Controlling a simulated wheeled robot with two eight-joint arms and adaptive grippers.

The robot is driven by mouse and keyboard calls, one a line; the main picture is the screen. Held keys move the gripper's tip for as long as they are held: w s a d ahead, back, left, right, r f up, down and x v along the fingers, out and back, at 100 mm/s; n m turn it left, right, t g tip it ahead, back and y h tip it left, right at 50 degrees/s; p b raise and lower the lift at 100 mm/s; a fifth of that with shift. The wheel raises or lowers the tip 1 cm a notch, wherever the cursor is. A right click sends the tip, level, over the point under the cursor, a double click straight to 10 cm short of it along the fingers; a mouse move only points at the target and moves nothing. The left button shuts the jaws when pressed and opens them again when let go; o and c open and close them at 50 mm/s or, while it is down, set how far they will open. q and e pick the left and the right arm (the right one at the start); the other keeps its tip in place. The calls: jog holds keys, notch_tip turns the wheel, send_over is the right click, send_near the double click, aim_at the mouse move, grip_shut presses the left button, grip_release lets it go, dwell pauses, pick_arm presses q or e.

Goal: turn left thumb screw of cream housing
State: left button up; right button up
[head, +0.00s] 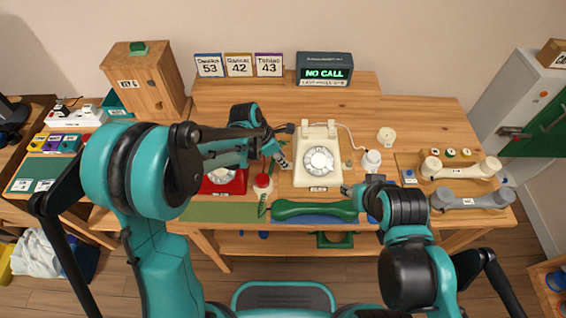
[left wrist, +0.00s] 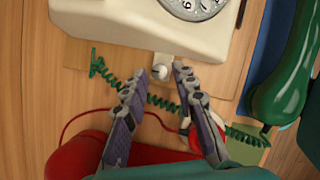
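The cream housing (head: 316,170) of a dial phone stands mid-table in the head view and fills the top of the left wrist view (left wrist: 130,25). Its left thumb screw (left wrist: 161,72) is a small pale knob on a tab at the housing's edge. My left gripper (head: 283,160) is beside the housing's left side. In the left wrist view my left gripper (left wrist: 161,74) is open, with a fingertip on either side of the knob; I cannot tell whether they touch it. My right gripper (head: 347,189) is near the housing's lower right corner; its fingers are too small to read.
A red phone (head: 222,184) stands left of the cream housing, partly behind my arm. A green coiled cord (left wrist: 160,101) runs under my left fingers. A green handset (head: 312,210) lies in front.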

pick_arm(q)
jog(key=shift+x, duration=0.85)
grip_shut()
jog(key=shift+m, duration=0.4)
jog(key=m+g, duration=0.2)
jog(key=m, duration=0.2)
jog(key=shift+w, duration=0.15)
jog(key=m+g, duration=0.1)
jog(key=m, duration=0.2)
jog(key=m+g, duration=0.1)
jog(key=m, duration=0.1)
jog(key=shift+w+m, duration=0.1)
jog(key=shift+m, duration=0.3)
